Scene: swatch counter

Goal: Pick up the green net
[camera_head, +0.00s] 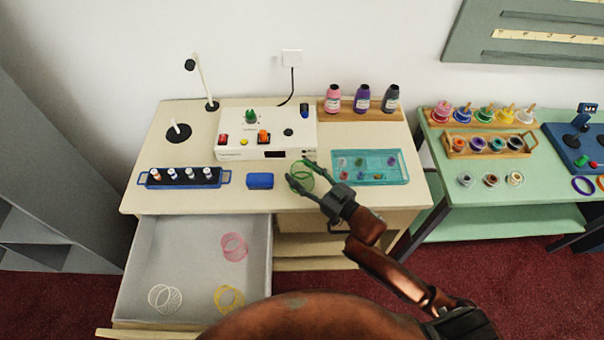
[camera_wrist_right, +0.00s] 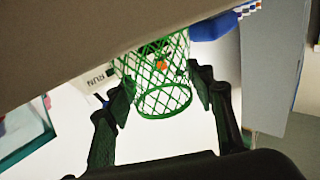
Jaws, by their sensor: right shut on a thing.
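The green net (camera_head: 297,184) is an open mesh cylinder near the front edge of the counter, between the blue block and the teal tray. My right gripper (camera_head: 310,179) reaches in from the lower right with its fingers on the net. In the right wrist view the net (camera_wrist_right: 163,101) stands between the two fingers (camera_wrist_right: 161,87), one on each side, and the gripper is shut on it. I cannot tell whether the net touches the counter. My left gripper is not in view.
The white machine (camera_head: 235,140) stands behind the net. A blue block (camera_head: 260,181) is at its left and a teal tray (camera_head: 396,180) at its right. Below, an open drawer (camera_head: 185,262) holds a pink net (camera_head: 234,247), white nets (camera_head: 165,298) and a yellow net (camera_head: 229,298).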

